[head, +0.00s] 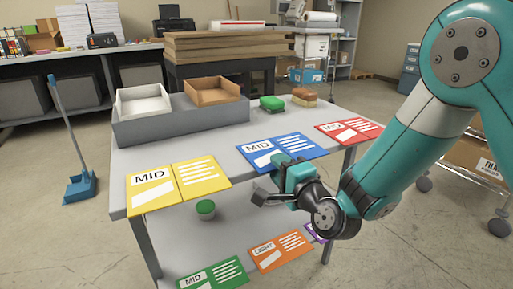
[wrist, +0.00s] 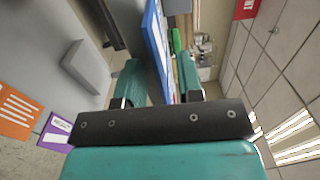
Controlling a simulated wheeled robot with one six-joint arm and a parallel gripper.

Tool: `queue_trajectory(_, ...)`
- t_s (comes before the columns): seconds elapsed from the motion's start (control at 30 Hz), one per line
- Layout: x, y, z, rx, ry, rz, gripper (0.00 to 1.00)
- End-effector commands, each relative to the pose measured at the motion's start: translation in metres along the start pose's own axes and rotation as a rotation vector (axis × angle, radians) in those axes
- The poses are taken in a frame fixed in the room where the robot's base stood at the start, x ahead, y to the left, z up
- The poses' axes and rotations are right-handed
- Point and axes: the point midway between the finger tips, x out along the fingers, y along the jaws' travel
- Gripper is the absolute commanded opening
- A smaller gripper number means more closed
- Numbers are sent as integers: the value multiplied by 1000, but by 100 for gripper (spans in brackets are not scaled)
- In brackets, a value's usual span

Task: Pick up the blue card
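The blue card (head: 283,149) lies flat on the table top at the front edge, with "MID" and white lines printed on it. My gripper (head: 290,168) is at its front edge and hides a little of it. In the wrist view, the blue card (wrist: 156,42) shows edge-on, between the two fingers of my gripper (wrist: 159,65). One finger is on its underside and the other on its upper side. The fingers stand apart, with a visible gap beside the card. Whether either finger touches it is hard to tell.
A yellow card (head: 178,185) and a red card (head: 349,131) lie at the table's front edge. A green sponge (head: 271,103) sits behind the blue card. Below, the lower shelf holds a green card (head: 213,274) and an orange card (head: 280,250). A grey holder (head: 180,123) carries two trays.

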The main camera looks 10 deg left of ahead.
Motion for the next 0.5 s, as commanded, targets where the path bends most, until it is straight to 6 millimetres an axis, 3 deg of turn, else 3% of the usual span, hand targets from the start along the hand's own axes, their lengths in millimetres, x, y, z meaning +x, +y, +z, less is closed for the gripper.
queue_trajectory(0.13, -2, 2, -7, 1, 11, 1, 34)
queue_trajectory(0.3, -3, 2, -8, 1, 13, 2, 0)
queue_trajectory(0.5, -3, 1, -8, 1, 12, 1, 0)
